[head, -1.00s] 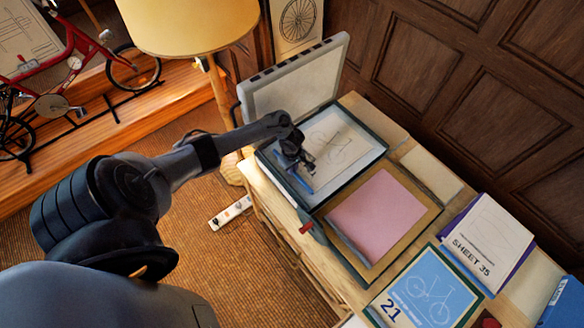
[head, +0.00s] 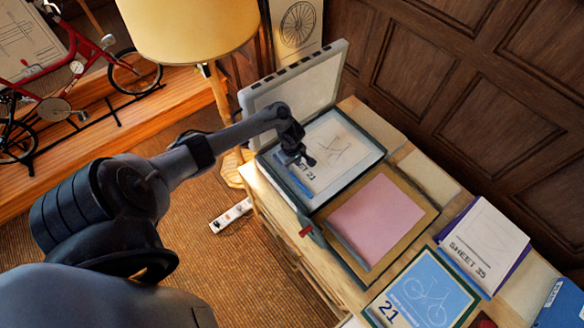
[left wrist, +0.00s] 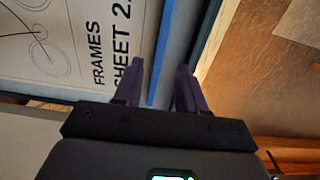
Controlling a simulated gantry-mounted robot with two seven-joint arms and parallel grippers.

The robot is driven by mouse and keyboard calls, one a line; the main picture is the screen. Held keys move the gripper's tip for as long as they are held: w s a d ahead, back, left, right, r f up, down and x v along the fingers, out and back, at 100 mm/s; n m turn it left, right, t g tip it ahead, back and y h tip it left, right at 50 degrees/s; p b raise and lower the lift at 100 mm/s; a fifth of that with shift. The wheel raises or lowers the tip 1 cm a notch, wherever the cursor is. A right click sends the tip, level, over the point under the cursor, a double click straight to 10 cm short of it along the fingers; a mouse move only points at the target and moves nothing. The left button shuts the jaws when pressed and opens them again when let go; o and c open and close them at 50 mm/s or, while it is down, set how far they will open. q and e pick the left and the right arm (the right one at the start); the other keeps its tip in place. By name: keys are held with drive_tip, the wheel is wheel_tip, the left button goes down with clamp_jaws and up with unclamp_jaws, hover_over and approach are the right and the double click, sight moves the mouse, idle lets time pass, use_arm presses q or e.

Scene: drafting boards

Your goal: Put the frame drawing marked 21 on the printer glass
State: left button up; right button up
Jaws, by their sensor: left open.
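The frame drawing (head: 335,148) is a white sheet with a bicycle-frame sketch and a partly hidden label ending in 21. It lies on the dark-rimmed printer glass bed (head: 371,167), under the raised pale lid (head: 300,78). My right gripper is out of view.
Right of the printer bed lies a pink sheet (head: 378,218) on a brown board. Further right are a blue bicycle board marked 21 (head: 425,292) and a white pad marked SHEET 35 (head: 485,245). A lamp (head: 190,25) stands behind my left arm.

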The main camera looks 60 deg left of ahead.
use_arm(q)
wheel_tip(320, 180, up, 5)
drive_tip(key=p, duration=0.1)
drive_tip(key=s+d+m+t+y, duration=0.1)
drive_tip(key=d+m+t, duration=0.2)
drive_tip(key=d+m, duration=1.25)
drive_tip(key=s+d+r+m+h, duration=0.1)
drive_tip(key=s+d+r+m, duration=0.5)
drive_tip(key=s+d+r, duration=0.5)
drive_tip(key=v, duration=0.4)
drive_tip(key=shift+s+p, duration=0.3)
drive_tip(key=shift+r+m, duration=0.1)
drive_tip(key=shift+m, duration=0.15)
